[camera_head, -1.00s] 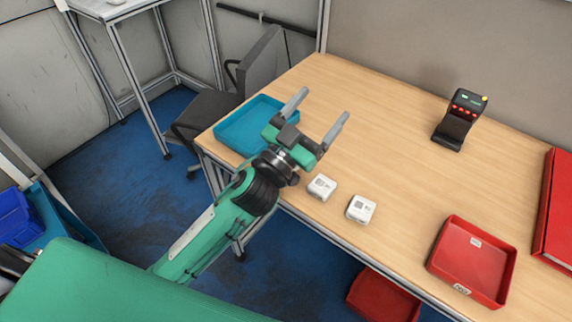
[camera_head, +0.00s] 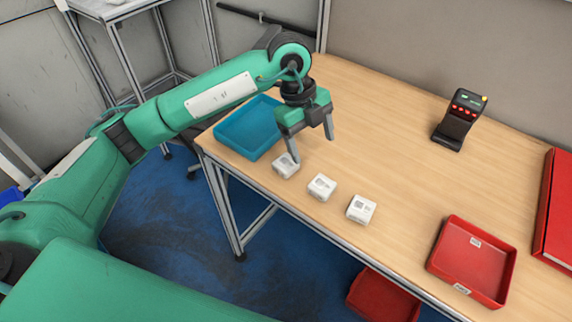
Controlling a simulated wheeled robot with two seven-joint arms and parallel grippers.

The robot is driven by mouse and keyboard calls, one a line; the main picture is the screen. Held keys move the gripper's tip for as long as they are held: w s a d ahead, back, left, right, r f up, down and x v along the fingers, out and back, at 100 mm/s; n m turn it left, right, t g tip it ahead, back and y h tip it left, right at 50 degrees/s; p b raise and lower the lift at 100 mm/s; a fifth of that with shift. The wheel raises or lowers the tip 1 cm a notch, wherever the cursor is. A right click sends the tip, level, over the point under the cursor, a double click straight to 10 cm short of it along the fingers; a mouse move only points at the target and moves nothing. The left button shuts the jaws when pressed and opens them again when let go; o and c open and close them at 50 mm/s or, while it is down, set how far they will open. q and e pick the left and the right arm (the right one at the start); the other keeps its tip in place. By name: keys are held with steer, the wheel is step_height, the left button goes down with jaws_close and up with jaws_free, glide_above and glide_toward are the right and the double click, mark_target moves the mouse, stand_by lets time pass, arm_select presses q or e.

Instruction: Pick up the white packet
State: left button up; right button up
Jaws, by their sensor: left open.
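The other fingertip is to the right and farther back, over bare table. My right gripper is not in view.
A blue tray (camera_head: 228,137) stands at the table's left end, partly behind my left gripper. A black scanner (camera_head: 453,126) stands at the back. The middle of the table is clear.

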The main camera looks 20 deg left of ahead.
arm_select(q)
steer(key=w+a+r+n+y, duration=0.2)
steer(key=w+a+y, duration=0.1)
steer(key=a, duration=0.3)
steer(key=p, duration=0.2)
glide_above(286, 162)
steer(key=shift+t, duration=0.4)
step_height(286, 162, down, 9)
steer(key=shift+s+r, duration=0.1)
steer(key=shift+r, duration=0.1)
step_height(286, 162, down, 5)
steer(key=shift+r+p, duration=0.1)
steer(key=shift+p, duration=0.95)
steer(key=shift+f, duration=0.3)
steer(key=c, duration=1.2)
steer(key=shift+o, duration=0.2)
steer(key=shift+r, duration=0.1)
